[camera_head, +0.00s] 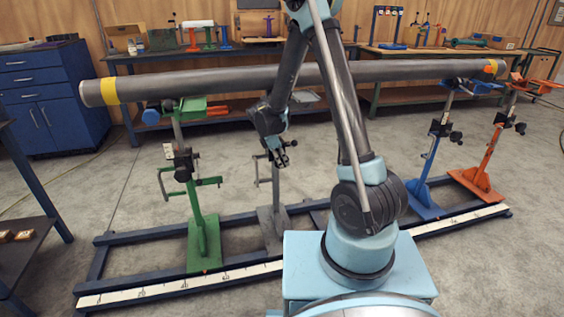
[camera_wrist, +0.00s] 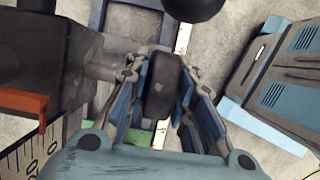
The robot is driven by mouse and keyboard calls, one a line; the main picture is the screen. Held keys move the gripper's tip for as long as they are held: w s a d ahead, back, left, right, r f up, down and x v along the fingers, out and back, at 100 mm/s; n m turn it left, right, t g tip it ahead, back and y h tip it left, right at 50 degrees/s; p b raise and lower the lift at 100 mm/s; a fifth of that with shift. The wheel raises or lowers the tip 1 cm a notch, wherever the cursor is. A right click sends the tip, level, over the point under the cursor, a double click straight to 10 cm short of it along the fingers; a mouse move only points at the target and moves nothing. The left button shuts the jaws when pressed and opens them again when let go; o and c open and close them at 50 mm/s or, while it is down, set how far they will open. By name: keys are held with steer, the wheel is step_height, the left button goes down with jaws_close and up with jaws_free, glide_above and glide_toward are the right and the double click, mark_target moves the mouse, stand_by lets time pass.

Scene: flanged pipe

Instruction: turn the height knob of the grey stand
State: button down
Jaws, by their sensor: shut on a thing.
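The grey stand (camera_head: 272,232) is on the blue base frame under the long pipe (camera_head: 215,83). My gripper (camera_head: 281,158) is at the upper part of this stand, and the arm hides much of that part in the head view. In the wrist view, the fingers of my gripper (camera_wrist: 162,72) are closed on the two sides of a dark round knob (camera_wrist: 162,97). The knob sits at the end of a short shaft from a dark grey block (camera_wrist: 85,60). Whether the knob is turning cannot be told.
A green stand (camera_head: 203,238) is left of the grey one. A blue stand (camera_head: 424,195) and an orange stand (camera_head: 480,178) are to the right. A black ball (camera_wrist: 192,7) is near the fingers in the wrist view. A measuring strip (camera_head: 180,290) runs along the front rail.

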steer(key=shift+w+d+g+y, duration=0.15)
steer(key=shift+g+y, duration=0.25)
steer(key=shift+y, duration=1)
steer(key=c, duration=1.4)
jaws_free()
steer(key=shift+o, duration=0.2)
steer(key=shift+a+r, duration=0.25)
steer(key=shift+r, duration=1.6)
steer(key=shift+a+r, duration=0.2)
steer(key=shift+r, duration=1.6)
